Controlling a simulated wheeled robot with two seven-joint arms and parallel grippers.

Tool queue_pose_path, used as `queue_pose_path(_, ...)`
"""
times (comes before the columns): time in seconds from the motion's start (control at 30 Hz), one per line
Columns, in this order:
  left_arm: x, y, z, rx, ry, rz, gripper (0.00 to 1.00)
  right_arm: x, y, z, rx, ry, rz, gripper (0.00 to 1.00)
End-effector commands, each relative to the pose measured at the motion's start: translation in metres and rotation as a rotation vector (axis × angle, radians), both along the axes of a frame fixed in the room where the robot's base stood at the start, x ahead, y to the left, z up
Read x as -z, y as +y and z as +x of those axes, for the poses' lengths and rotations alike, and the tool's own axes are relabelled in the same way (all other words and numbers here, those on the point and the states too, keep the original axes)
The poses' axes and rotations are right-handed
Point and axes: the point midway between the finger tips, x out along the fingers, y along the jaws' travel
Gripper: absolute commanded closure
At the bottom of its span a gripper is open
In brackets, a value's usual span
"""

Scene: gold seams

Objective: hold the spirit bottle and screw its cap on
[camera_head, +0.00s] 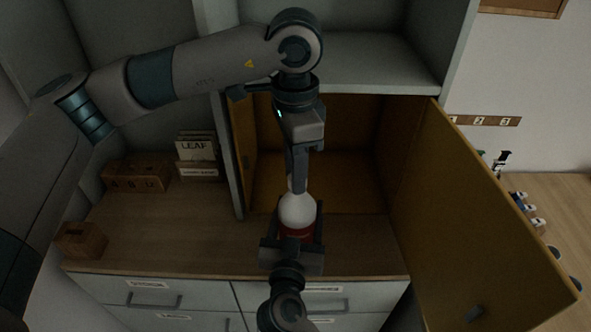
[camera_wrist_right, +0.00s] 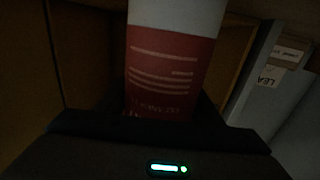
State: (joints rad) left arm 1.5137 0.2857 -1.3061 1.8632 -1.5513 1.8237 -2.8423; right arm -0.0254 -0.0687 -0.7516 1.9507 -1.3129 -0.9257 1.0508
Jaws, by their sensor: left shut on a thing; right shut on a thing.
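The spirit bottle (camera_head: 297,210) stands upright, white at the shoulder with a red label, in front of the open cabinet. The wrist view shows its red label (camera_wrist_right: 168,75) with pale print close up. My right gripper (camera_head: 292,240) comes from below and is shut around the lower body of the bottle. My left gripper (camera_head: 298,176) points down from above, directly over the bottle, and is shut at the neck. The cap is hidden between its fingers, and I cannot tell how it sits on the neck.
A cabinet door (camera_head: 480,225) stands open at the right. The cabinet's side wall (camera_head: 228,160) is close on the left. Books (camera_head: 197,155), a wooden rack (camera_head: 137,174) and a wooden block (camera_head: 81,240) stand on the counter (camera_head: 160,235) at left. Drawers (camera_head: 160,293) lie below.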

Motion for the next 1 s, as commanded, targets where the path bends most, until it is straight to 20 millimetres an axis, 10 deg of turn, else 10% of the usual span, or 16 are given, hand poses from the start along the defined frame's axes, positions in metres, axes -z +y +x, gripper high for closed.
queue_pose_path(0.23,-0.001,0.0,0.001,0.002,-0.002,0.0,0.94,0.001,-0.001,0.0,0.001,0.001,0.0,1.0)
queue_pose_path(0.33,-0.001,0.0,0.001,0.001,-0.002,0.0,0.55,0.001,-0.001,0.0,0.001,0.001,0.0,1.0)
queue_pose_path(1.0,-0.032,0.0,0.001,0.001,-0.003,-0.001,0.55,0.001,0.0,0.0,0.001,0.001,-0.001,1.0)
